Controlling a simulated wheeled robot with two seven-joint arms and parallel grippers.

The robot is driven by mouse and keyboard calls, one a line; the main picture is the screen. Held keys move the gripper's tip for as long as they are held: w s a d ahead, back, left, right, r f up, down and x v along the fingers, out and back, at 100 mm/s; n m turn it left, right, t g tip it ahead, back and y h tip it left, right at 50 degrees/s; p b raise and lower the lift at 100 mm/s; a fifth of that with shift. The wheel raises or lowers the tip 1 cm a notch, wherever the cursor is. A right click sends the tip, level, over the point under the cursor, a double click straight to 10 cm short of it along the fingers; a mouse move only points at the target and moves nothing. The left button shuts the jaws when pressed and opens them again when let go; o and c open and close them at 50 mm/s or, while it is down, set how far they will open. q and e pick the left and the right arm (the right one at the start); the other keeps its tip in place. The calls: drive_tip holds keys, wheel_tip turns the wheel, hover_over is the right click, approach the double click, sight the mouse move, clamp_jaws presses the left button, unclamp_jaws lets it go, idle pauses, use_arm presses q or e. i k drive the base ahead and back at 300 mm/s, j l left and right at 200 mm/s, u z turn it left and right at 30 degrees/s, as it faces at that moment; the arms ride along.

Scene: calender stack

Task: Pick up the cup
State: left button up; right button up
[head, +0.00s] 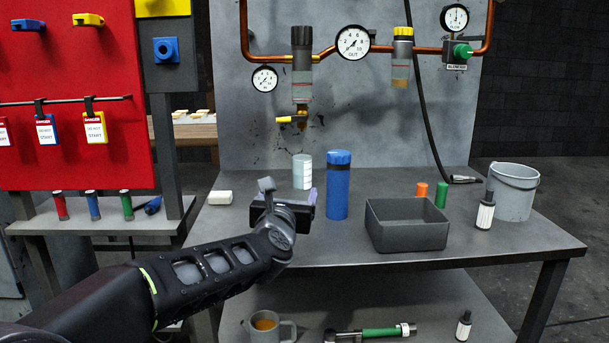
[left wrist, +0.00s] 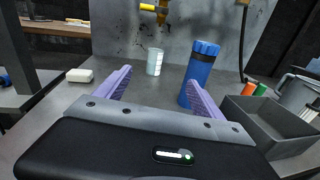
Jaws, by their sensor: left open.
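A pale translucent cup (head: 302,171) with light markings stands upright on the workbench, near the back panel. In the left wrist view the cup (left wrist: 154,62) appears beyond my fingertips, between them in the picture and apart from them. My left gripper (head: 289,193) is over the front of the bench, in front of the cup. Its two purple fingers (left wrist: 158,80) are spread with nothing between them. A grey mug (head: 286,332) with orange-brown contents sits on the lower shelf. My right gripper is in neither view.
A blue bottle (head: 338,190) stands just right of the cup, close to my right-hand finger. A grey open bin (head: 408,239) and a bucket (head: 513,194) are further right. A white block (head: 220,197) lies left. Pipes and gauges (head: 353,43) hang above.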

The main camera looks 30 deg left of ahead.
sight(302, 164)
drive_tip(key=i+j, duration=0.6)
drive_tip(key=i, duration=0.15)
